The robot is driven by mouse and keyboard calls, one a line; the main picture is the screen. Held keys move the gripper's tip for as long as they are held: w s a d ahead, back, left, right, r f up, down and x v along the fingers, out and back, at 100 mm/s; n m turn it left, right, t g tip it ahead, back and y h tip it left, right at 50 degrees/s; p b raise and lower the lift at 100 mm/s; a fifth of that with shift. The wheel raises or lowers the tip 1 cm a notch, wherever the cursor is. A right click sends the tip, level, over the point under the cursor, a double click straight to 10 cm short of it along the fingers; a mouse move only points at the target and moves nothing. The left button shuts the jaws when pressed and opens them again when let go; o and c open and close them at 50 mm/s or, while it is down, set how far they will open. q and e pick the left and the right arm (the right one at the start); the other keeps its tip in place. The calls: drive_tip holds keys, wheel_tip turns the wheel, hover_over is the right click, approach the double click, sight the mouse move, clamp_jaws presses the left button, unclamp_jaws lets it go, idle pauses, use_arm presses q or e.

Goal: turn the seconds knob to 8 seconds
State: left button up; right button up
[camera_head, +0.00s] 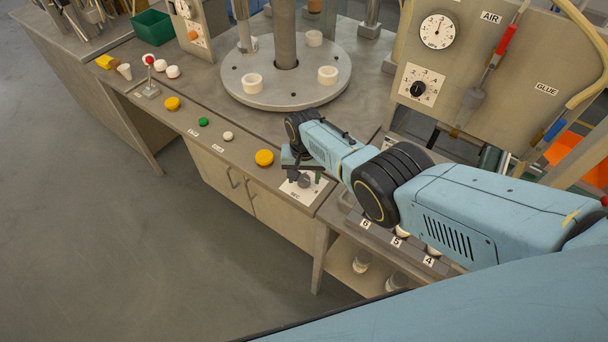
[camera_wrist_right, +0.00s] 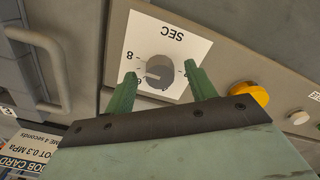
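The seconds knob (camera_wrist_right: 159,72) is a grey round dial on a white plate marked SEC (camera_wrist_right: 170,40), upside down in the right wrist view. A pale mark on the knob points left, toward the side with the 8 and a partly hidden numeral; I cannot tell the exact setting. My right gripper (camera_wrist_right: 159,68) is open, with its green fingers on either side of the knob and visible gaps to it. In the head view the knob (camera_head: 305,181) sits at the bench's front edge, beside my right gripper (camera_head: 293,172). My left gripper is not in view.
A yellow button (camera_wrist_right: 249,95) is beside the plate; it also shows in the head view (camera_head: 264,157). A job card (camera_wrist_right: 30,150) is partly visible. Another dial (camera_head: 418,89) and a gauge (camera_head: 437,30) are on the upright panel. A round turntable (camera_head: 300,95) stands behind.

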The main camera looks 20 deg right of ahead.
sight(304, 178)
wheel_tip(304, 178, up, 7)
drive_tip(key=p, duration=0.4)
drive_tip(key=shift+f, duration=0.2)
wheel_tip(304, 178, up, 7)
drive_tip(key=p, duration=0.1)
drive_tip(key=shift+p, duration=0.4)
drive_tip(key=shift+f, duration=0.15)
